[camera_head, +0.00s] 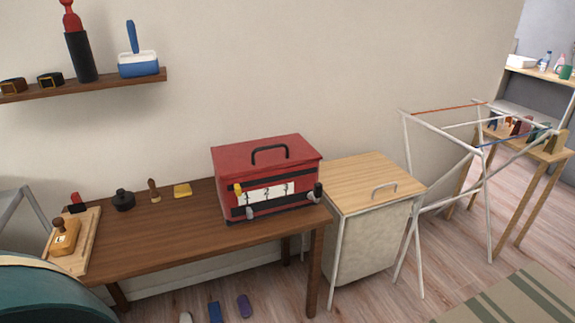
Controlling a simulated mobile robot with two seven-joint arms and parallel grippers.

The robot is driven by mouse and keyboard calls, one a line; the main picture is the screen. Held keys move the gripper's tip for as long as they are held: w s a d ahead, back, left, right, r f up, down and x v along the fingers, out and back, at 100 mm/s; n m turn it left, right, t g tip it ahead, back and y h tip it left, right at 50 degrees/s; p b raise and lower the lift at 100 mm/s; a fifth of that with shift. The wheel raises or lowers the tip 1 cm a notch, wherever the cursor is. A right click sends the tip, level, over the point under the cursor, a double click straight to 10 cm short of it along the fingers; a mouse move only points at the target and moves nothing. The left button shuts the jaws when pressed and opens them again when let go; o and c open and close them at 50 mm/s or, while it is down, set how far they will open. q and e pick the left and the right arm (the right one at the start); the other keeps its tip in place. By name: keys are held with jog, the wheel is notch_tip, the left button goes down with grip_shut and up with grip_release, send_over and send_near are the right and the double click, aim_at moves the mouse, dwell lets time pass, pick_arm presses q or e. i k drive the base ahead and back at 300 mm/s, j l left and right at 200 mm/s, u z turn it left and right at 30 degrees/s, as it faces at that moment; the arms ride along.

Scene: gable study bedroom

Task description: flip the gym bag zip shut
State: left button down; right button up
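A large rounded teal object with a brown-edged rim (45,296) is cut off by the lower left corner of the head view. It may be the gym bag, but I cannot tell. No zip or zip pull can be made out on it. Nothing else in view looks like a gym bag. Neither of my grippers is in view.
A brown table (175,230) carries a red box marked 1 2 3 (265,165), a wooden board (85,247) and small items. To its right are a lidded hamper (365,240) and a white drying rack (405,165). Small objects lie on the floor below the table. A shelf (95,86) hangs above.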

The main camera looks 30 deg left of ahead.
aim_at(238, 190)
jog(key=j+u, duration=0.1)
jog(key=u, duration=0.3)
jog(key=j+u, duration=0.1)
jog(key=u, duration=0.65)
jog(key=i+j, duration=0.05)
